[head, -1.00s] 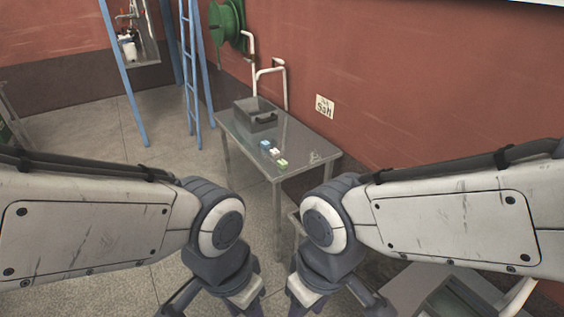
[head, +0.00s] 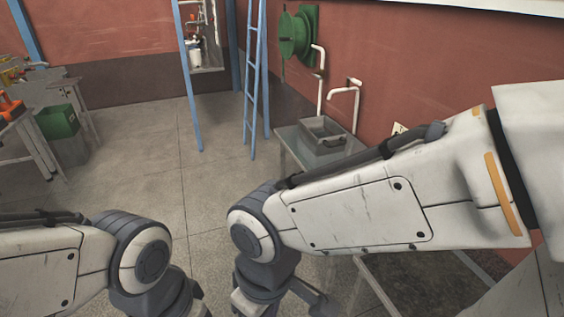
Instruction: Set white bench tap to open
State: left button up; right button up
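A white bent pipe (head: 357,108) with a short grip-like piece at its top stands behind the grey table at the right wall. It may be the white bench tap, but I cannot tell for sure, nor whether it is open or shut. My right arm crosses the right half of the head view, in front of the table. My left arm is at the lower left.
A dark open box (head: 325,137) sits on the grey table (head: 291,143). A green hose reel (head: 296,35) hangs above. A blue ladder (head: 253,80) stands left of it. A bench with a green box (head: 58,122) is at far left. The middle floor (head: 150,145) is clear.

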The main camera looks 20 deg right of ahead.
aim_at(355, 81)
jog(key=u, duration=0.25)
jog(key=i, duration=1.25)
jog(key=z, duration=1.05)
jog(key=i, duration=0.5)
jog(key=z, duration=0.6)
